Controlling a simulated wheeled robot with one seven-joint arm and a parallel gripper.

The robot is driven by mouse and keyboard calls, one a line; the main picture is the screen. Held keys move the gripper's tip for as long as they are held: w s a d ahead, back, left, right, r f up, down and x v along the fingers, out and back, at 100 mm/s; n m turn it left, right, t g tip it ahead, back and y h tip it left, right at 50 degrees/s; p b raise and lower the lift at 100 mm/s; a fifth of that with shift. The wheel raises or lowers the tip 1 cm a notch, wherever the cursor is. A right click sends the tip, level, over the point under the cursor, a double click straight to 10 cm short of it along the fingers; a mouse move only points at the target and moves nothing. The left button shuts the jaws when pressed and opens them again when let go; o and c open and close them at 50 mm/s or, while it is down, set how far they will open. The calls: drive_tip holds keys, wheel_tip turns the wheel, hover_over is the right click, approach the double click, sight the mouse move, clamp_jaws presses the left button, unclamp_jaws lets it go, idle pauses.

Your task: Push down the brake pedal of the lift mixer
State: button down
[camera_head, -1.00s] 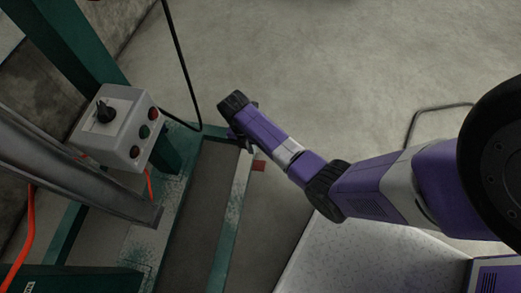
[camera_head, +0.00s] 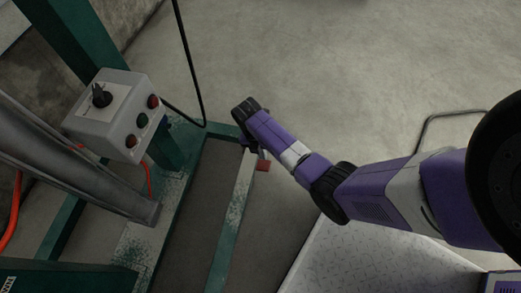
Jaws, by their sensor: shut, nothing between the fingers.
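The lift mixer's green metal frame (camera_head: 222,235) lies low on the left side of the view. A small red pedal (camera_head: 263,166) sticks out from the right rail of this frame, near the floor. My gripper (camera_head: 250,146) hangs from the wrist, just up and left of the red pedal in the picture. It is shut and holds nothing. The wrist hides much of it, and I cannot tell whether it touches the pedal or the rail.
A grey control box (camera_head: 112,115) with a black knob and red and green buttons stands on the left. A black cable (camera_head: 190,60) hangs behind it. A grey beam (camera_head: 75,165) crosses the lower left. The concrete floor (camera_head: 330,70) beyond is open.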

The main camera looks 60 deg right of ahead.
sight(268, 165)
drive_tip(key=f+b, duration=0.1)
drive_tip(key=f, duration=0.1)
drive_tip(key=f+b, duration=0.1)
drive_tip(key=f, duration=0.1)
drive_tip(key=s+f+b, duration=0.1)
drive_tip(key=f, duration=0.1)
drive_tip(key=shift+s+d+f, duration=0.1)
drive_tip(key=shift+d+f, duration=0.1)
drive_tip(key=shift+r+p, duration=0.15)
drive_tip(key=shift+p, duration=0.15)
drive_tip(key=shift+s+t+y+p, duration=0.3)
drive_tip(key=shift+t+p, duration=0.2)
drive_tip(key=shift+p, duration=0.6)
drive_tip(key=shift+s+d+f+p, duration=0.15)
drive_tip(key=shift+s+f+p, duration=0.1)
drive_tip(key=shift+f+p, duration=0.45)
drive_tip(key=shift+f, duration=0.1)
